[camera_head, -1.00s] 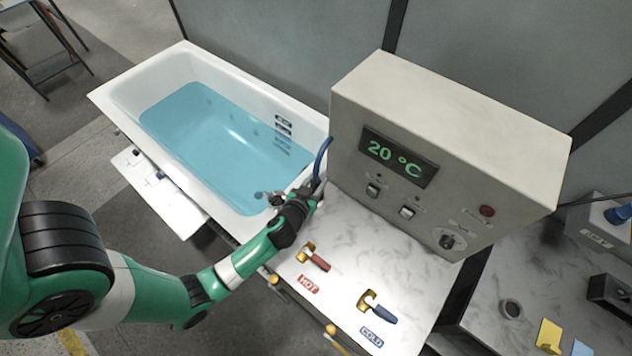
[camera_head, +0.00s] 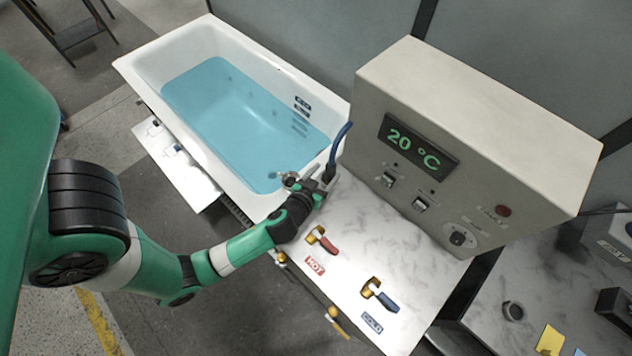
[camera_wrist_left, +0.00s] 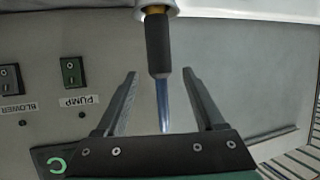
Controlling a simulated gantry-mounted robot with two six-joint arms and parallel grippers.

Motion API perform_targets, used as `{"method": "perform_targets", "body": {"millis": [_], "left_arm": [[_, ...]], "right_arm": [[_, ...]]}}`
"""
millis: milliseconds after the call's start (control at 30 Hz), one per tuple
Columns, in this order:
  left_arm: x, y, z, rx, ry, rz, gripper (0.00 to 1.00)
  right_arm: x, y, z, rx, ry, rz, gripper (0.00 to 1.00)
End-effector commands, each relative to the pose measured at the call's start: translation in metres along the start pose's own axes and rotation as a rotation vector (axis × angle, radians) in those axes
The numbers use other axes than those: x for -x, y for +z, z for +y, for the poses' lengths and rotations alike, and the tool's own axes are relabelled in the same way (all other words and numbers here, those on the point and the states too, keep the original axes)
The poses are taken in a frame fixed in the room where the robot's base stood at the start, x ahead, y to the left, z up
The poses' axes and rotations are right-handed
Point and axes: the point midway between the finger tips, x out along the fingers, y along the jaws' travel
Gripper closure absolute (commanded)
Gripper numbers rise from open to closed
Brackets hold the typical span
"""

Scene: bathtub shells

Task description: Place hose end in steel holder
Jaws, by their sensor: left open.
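The hose end shows in the left wrist view as a dark sleeve (camera_wrist_left: 157,45) with a brass collar, and the blue hose (camera_wrist_left: 163,105) hangs from it. Its top meets a pale round metal piece (camera_wrist_left: 157,7), apparently the steel holder; how deep it sits is hidden. In the head view the blue hose (camera_head: 341,140) arcs beside the control box, its dark lower part close to my left gripper (camera_head: 322,188). In the left wrist view my left gripper (camera_wrist_left: 160,74) is open, one finger on each side of the hose, with gaps on both sides. My right gripper is out of view.
The control box (camera_head: 470,150) stands right of the gripper. The water-filled bathtub (camera_head: 240,110) lies left and behind. The hot tap (camera_head: 321,240) and cold tap (camera_head: 379,293) are on the marble counter (camera_head: 365,225), which is otherwise largely clear.

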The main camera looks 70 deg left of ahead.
Motion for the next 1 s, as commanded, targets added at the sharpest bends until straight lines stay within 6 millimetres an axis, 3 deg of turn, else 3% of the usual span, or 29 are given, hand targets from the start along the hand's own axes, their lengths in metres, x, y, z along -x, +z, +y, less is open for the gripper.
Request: {"method": "perform_targets", "body": {"millis": [100,300,800,867,933,1000], "left_arm": [[0.031,0.002,0.002,-0.003,0.006,-0.001,0.29],[0.065,0.001,0.001,-0.002,0.004,0.0,0.29],[0.071,-0.002,0.002,0.003,0.003,0.003,0.29],[0.068,-0.012,0.011,0.016,0.02,0.015,0.29],[0.062,-0.037,0.033,0.044,0.065,0.047,0.29],[0.058,-0.082,0.069,0.083,0.144,0.103,0.29]], "right_arm": [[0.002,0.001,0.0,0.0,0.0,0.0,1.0],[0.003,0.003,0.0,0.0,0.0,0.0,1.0],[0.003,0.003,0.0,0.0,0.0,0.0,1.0],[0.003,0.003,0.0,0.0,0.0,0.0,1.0],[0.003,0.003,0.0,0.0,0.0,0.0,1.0],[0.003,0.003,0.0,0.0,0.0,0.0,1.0]]}}
